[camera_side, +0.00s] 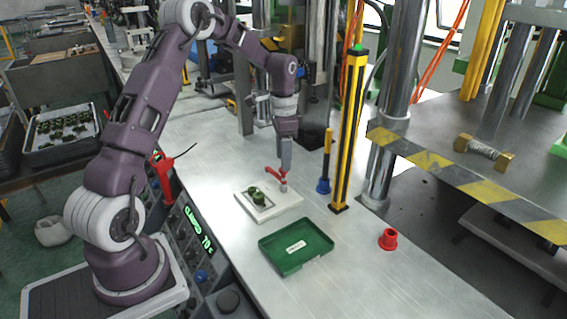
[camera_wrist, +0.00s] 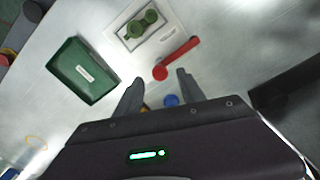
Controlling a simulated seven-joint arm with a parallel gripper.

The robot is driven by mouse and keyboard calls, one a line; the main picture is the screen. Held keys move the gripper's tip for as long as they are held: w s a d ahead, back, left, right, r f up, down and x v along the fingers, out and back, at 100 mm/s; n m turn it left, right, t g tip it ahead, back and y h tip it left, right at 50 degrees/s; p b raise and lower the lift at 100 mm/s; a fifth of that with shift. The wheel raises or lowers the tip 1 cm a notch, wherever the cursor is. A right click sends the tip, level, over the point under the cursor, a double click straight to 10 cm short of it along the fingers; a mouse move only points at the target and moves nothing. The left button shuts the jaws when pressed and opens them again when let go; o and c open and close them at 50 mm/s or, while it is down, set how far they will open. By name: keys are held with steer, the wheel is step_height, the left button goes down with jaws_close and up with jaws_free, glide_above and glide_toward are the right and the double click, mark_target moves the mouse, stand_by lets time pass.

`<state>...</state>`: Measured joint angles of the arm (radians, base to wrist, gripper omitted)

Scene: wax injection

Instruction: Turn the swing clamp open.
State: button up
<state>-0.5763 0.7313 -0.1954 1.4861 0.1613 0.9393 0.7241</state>
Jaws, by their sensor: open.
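The swing clamp is a red lever with a round end (camera_wrist: 175,59) in the wrist view. It lies at the lower right edge of the white plate (camera_wrist: 172,18). In the side view the red lever (camera_side: 273,174) shows just left of my gripper. The plate carries a green wax piece (camera_side: 258,197), also seen in the wrist view (camera_wrist: 141,24). My gripper (camera_wrist: 160,78) is open, its fingertips on either side of the lever's round end in the picture. In the side view my gripper (camera_side: 285,178) points down; I cannot tell whether it touches the clamp.
A green tray (camera_side: 322,252) lies in front of the plate. A blue holder (camera_side: 323,187) and a yellow-black post (camera_side: 348,130) stand right of my gripper. The steel table left of the plate is clear.

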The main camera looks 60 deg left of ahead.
step_height(320, 180, up, 4)
steer(key=shift+r, duration=0.25)
steer(key=shift+d+r, duration=0.2)
steer(key=shift+r, duration=0.05)
steer(key=s+d+r+n+t+y, duration=0.1)
steer(key=s+d+r+n+t, duration=0.15)
steer(key=s+d+r, duration=1.1)
steer(key=s+d+f+n+t, duration=0.1)
steer(key=s+d, duration=0.2)
steer(key=s, duration=0.4)
steer(key=s+d+f+n+t+h, duration=0.1)
steer(key=s+d+t, duration=0.1)
steer(key=s, duration=0.5)
steer(key=shift+d, duration=0.85)
